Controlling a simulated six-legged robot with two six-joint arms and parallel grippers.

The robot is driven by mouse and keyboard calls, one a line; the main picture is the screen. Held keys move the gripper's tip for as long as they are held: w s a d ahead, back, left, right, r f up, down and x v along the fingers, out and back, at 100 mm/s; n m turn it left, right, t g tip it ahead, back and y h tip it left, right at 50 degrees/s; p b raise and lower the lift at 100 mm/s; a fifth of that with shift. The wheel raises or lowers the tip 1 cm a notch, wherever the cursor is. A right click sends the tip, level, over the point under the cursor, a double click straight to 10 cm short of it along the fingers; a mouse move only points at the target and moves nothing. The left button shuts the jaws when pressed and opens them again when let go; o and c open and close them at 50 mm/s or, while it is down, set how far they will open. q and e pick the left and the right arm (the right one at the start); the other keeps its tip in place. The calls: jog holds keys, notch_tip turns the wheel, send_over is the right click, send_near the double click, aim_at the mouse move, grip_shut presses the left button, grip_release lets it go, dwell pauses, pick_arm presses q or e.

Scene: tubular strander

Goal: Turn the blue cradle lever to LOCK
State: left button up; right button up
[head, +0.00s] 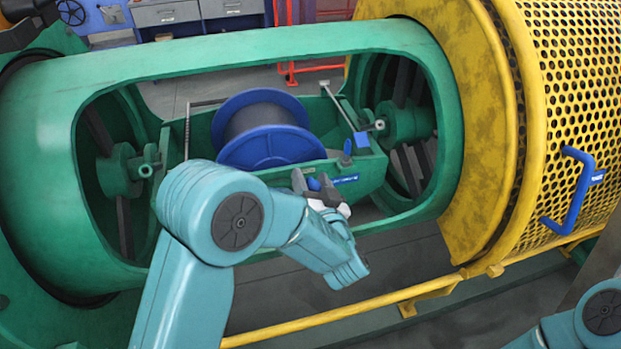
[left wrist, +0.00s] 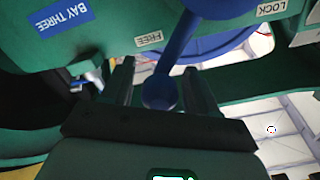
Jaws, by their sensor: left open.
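The blue cradle lever (left wrist: 176,52) shows in the left wrist view, running from its pivot at the top down to a round knob (left wrist: 159,93). It lies nearer the FREE label (left wrist: 149,39) than the LOCK label (left wrist: 271,8). My left gripper (left wrist: 160,78) is open, with a dark finger on each side of the knob; I cannot tell whether either finger touches it. In the head view the left gripper (head: 312,186) is at the front of the green cradle (head: 372,170), and a little blue of the lever shows between its fingers. My right gripper is out of view.
A blue spool (head: 265,145) sits in the cradle, inside the green tubular frame (head: 250,58). A yellow perforated guard (head: 575,85) with a blue handle (head: 580,190) stands at right. A yellow rail (head: 340,312) runs along the front. A BAY THREE label (left wrist: 63,17) is on the cradle.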

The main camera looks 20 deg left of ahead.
pick_arm(q)
grip_shut()
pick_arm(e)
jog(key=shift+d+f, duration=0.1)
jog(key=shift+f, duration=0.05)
pick_arm(q)
jog(key=s+a+n+b, duration=0.7)
jog(key=a+n+b, duration=0.4)
jog(key=n+b, duration=0.5)
jog(key=shift+s+a+b, duration=0.2)
jog(key=shift+s+b, duration=0.15)
jog(key=shift+b, duration=0.3)
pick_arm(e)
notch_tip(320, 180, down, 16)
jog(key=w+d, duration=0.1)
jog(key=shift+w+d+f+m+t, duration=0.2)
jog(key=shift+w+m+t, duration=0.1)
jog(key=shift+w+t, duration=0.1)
